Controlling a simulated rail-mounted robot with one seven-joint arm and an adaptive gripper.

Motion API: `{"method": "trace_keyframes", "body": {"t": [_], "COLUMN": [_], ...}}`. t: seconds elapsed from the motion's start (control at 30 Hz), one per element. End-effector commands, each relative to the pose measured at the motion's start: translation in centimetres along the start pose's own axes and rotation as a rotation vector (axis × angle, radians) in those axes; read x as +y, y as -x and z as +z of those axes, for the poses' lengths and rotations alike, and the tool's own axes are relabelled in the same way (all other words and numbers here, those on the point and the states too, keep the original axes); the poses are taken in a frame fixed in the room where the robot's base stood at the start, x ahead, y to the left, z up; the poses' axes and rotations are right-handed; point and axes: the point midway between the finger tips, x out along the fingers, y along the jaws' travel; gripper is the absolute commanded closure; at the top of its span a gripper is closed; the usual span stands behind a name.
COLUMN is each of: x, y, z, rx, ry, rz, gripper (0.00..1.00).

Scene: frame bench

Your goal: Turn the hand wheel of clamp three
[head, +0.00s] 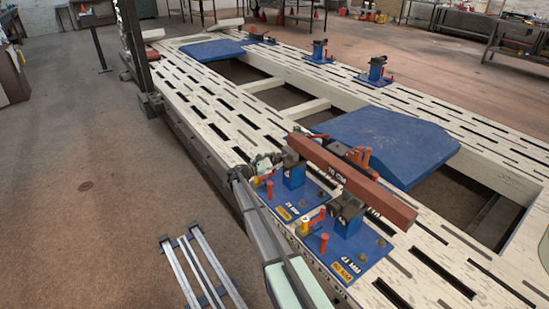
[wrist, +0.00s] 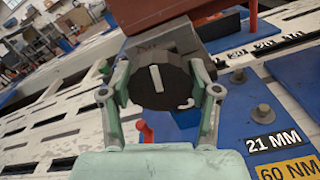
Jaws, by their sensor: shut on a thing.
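The dark round hand wheel (wrist: 176,96) with a white line across its face fills the middle of the wrist view. The line stands nearly upright, leaning slightly. My gripper (head: 264,166) is shut on the wheel, with one pale green finger on each side of its rim in the wrist view. The wheel belongs to the left blue clamp (head: 294,177) on the near rail, whose plate reads 21 MM (wrist: 273,141) and 60 NM. No clamp number is readable. In the head view my gripper mostly hides the wheel.
A reddish-brown beam (head: 380,195) lies across this clamp and a second near clamp (head: 348,222) to its right. Red pins stand close by. More blue clamps (head: 376,72) sit on the far rail. Blue panels (head: 385,140) cover parts of the slotted frame (head: 205,90).

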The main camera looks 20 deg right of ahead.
Motion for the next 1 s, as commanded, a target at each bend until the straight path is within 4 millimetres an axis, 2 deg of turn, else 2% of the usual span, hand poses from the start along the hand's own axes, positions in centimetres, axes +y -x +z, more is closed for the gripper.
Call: {"method": "trace_keyframes", "body": {"t": [0.4,0.93,0.97,1.0], "x": [0.25,0.2,0.2,0.19], "y": [-0.32,-0.3,-0.3,-0.29], "z": [0.26,0.17,0.17,0.16], "rx": [-0.003,-0.004,-0.004,-0.003], "ry": [0.196,0.221,0.221,0.221], "rz": [0.0,0.0,0.0,0.0], "gripper": [0.74,0.74,0.32,0.18]}}
